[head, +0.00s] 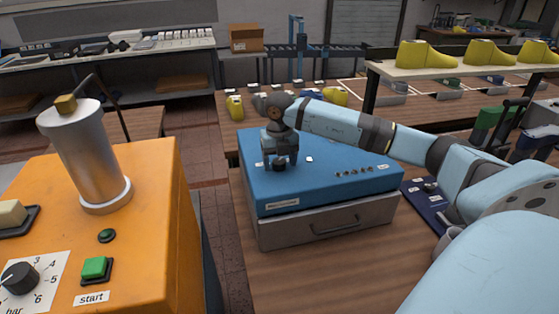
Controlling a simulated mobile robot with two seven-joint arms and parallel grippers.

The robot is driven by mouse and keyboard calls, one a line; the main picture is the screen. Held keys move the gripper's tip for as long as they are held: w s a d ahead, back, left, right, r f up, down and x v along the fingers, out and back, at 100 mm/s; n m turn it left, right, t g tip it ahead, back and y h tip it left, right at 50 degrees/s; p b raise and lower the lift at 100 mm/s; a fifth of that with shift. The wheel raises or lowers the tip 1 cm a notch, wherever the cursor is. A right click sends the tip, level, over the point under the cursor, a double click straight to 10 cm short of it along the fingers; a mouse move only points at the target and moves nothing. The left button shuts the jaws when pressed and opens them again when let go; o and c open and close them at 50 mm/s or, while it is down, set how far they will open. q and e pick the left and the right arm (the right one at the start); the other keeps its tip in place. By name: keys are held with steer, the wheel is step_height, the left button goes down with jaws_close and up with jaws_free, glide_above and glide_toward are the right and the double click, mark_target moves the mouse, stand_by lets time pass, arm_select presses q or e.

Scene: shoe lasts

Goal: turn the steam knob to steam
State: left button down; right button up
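A dark round knob (279,166) sits on the sloped top of a blue control box (325,190), near its left end. I take it for the steam knob, but its label is too small to read. My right gripper (280,158) points down at the knob, with one finger on each side of it. Whether the fingers press on the knob or stand slightly apart from it cannot be told. The knob's setting is partly hidden by the gripper. My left gripper is not in view.
An orange machine (150,200) with a metal cylinder (90,155), a green start button (95,268) and a black bar dial (20,278) stands at left. A shelf (440,70) with yellow lasts is at back right. The wooden table (330,270) is clear in front of the box.

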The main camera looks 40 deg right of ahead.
mark_target(280, 162)
step_height(280, 162, up, 14)
steer(key=b, duration=0.1)
stand_by(0.5)
steer(key=shift+s+f, duration=0.15)
steer(key=shift+f, duration=0.05)
stand_by(0.3)
